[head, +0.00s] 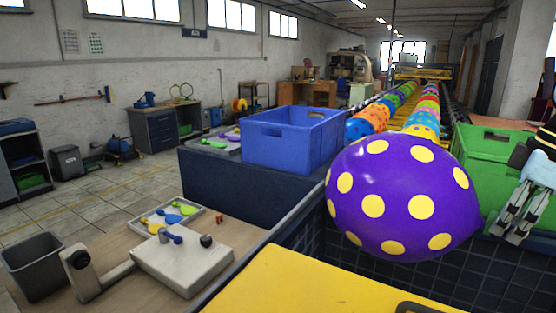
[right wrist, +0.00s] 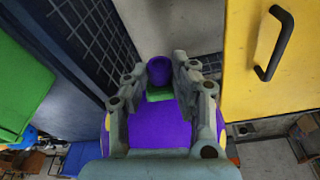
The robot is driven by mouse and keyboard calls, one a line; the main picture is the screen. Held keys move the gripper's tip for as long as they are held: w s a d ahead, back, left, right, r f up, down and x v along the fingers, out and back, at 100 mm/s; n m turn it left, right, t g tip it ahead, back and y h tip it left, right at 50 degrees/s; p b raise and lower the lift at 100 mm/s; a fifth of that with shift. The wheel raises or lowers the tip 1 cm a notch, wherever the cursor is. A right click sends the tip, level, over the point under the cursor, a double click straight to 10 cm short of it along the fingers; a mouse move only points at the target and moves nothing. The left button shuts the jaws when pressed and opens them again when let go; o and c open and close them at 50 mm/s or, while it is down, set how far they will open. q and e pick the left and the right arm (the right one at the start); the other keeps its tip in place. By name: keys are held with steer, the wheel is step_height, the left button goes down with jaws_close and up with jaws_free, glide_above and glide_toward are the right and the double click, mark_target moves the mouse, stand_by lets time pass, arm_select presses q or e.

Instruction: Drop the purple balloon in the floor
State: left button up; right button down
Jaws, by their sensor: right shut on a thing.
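The purple balloon (head: 405,185) with yellow dots is large in the head view, right of centre, in the air in front of the dark grid panel. My right gripper (head: 508,232) is at the balloon's right side. In the right wrist view, the purple balloon (right wrist: 158,125) shows between the fingers of my right gripper (right wrist: 160,76), which is shut on it. The tiled floor (head: 110,195) shows at the left of the head view. My left gripper is not in view.
A blue crate (head: 290,145) stands behind the balloon and a green crate (head: 485,150) at the right. A yellow surface (head: 310,285) lies in front. Rows of balloons (head: 372,117) run back along the line. A worktable (head: 110,235) with a grey bin (head: 35,265) is at the left.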

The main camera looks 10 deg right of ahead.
steer(key=c, duration=1)
jaws_free()
steer(key=shift+r, duration=0.1)
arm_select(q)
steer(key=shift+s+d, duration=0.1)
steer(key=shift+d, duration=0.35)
arm_select(e)
step_height(320, 180, up, 12)
steer(key=s+d, duration=0.1)
steer(key=shift+s, duration=0.4)
steer(key=shift+d+f, duration=0.1)
steer(key=shift+f, duration=0.1)
